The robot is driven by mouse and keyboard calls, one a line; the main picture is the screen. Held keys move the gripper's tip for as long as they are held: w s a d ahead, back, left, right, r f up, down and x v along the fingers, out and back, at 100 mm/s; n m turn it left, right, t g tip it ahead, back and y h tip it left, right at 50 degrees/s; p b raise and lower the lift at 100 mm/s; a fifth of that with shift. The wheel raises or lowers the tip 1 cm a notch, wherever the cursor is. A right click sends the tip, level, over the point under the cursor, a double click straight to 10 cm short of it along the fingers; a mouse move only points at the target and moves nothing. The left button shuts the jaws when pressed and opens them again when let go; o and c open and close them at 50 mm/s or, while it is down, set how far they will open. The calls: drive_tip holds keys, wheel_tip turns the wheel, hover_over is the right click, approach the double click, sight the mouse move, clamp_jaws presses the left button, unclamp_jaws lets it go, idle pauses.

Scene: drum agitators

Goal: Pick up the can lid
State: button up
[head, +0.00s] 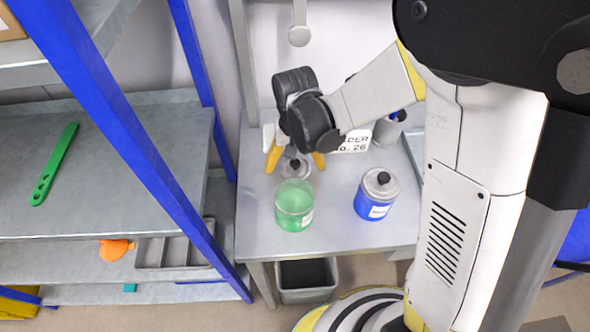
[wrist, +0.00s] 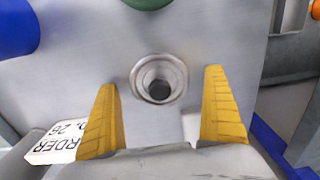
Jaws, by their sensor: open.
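The can lid (head: 295,168) is a round grey disc with a black knob, lying on the metal table behind the green can. It shows whole in the wrist view (wrist: 158,78), knob facing me. My gripper (head: 296,163) is open and empty above the lid. In the wrist view its yellow fingers (wrist: 160,82) stand left and right of the lid, apart from it. The green can (head: 294,206) is open at the top with green content. The blue can (head: 376,194) has a similar lid with a black knob on it.
A white sign (head: 353,142) with black print lies near the back of the table (head: 330,232). A grey cup (head: 388,130) stands behind the blue can. Blue shelf posts (head: 205,90) rise at left. A grey bin (head: 305,279) is below the table.

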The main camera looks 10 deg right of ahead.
drive_tip(key=shift+r, duration=0.1)
drive_tip(key=c, duration=1.1)
drive_tip(key=shift+c, duration=0.2)
drive_tip(key=shift+r, duration=0.1)
